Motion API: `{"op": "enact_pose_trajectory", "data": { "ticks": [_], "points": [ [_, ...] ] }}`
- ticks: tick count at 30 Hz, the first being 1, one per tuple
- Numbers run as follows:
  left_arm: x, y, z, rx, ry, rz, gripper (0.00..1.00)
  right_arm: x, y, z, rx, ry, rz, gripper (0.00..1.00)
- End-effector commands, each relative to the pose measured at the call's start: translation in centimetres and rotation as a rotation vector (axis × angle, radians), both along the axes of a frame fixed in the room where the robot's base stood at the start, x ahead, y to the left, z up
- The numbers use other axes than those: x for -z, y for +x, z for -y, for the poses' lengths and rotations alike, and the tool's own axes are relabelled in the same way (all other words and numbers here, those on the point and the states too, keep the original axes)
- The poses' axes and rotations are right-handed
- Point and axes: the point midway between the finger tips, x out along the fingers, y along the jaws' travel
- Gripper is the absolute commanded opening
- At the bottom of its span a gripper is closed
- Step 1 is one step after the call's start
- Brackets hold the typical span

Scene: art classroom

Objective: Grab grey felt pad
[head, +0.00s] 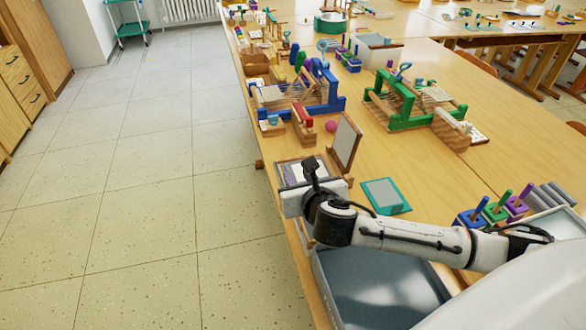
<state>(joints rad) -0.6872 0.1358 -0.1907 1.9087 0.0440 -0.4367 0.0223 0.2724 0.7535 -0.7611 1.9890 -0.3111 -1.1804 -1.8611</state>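A flat grey pad with a teal border (386,196) lies on the table just right of my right gripper, apart from it. I cannot tell if this is the felt pad. An open wooden box (287,162) with its lid (346,144) standing up is just behind the gripper. Something pale and greyish lies inside, partly hidden by the gripper. My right gripper (311,172) hangs over the near side of this box. Its fingers show as a dark shape, and their opening is unclear. My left gripper is out of view.
A large grey tray (375,292) lies under my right arm. Blue, green and purple peg holders (497,208) stand at right. Blue (300,95) and green (410,105) looms and a pink ball (331,126) are farther back. The table's left edge is close; open floor lies beyond.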

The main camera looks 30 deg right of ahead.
Motion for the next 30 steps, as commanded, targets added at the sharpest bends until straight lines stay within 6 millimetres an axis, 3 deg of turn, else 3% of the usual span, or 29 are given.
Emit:
{"op": "enact_pose_trajectory", "data": {
  "ticks": [3,12,30],
  "points": [
    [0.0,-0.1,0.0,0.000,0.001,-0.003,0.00,0.7,0.2,0.0,-0.005,0.024,-0.026,0.28],
    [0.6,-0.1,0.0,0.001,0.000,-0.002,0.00,3.1,4.4,1.0,-0.006,0.027,-0.026,0.28],
    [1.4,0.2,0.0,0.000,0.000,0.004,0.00,6.9,9.1,2.5,-0.009,0.027,-0.025,0.28]
  ]
}}
